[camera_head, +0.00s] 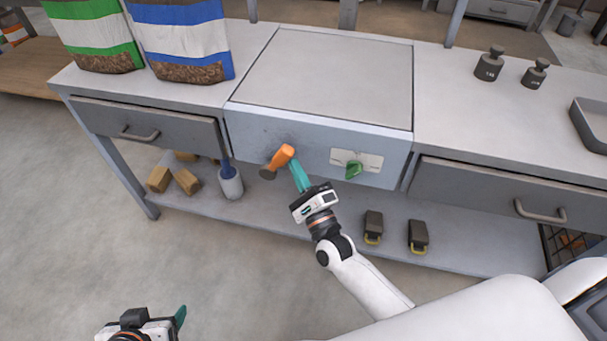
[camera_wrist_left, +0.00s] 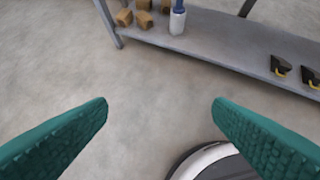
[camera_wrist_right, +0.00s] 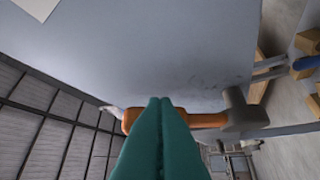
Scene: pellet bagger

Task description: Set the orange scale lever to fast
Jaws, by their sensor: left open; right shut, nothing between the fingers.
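The orange scale lever (camera_head: 281,157) is on the front face of the scale (camera_head: 310,148), left of its middle. It slants up to the right from a dark pivot (camera_head: 267,173). My right gripper (camera_head: 299,176) is shut and empty, its fingertips beside the lever's right side. In the right wrist view the shut fingers (camera_wrist_right: 160,125) overlap part of the orange lever (camera_wrist_right: 205,120), with its grey hub (camera_wrist_right: 243,112) to the right. I cannot tell whether they touch. My left gripper (camera_wrist_left: 160,115) is open and empty, low over the floor. No fast mark is readable.
Drawers with handles (camera_head: 140,135) flank the scale. Bags (camera_head: 185,40) and weights (camera_head: 489,65) stand on the bench. The lower shelf holds blocks (camera_head: 187,181) and a white cylinder (camera_head: 231,184).

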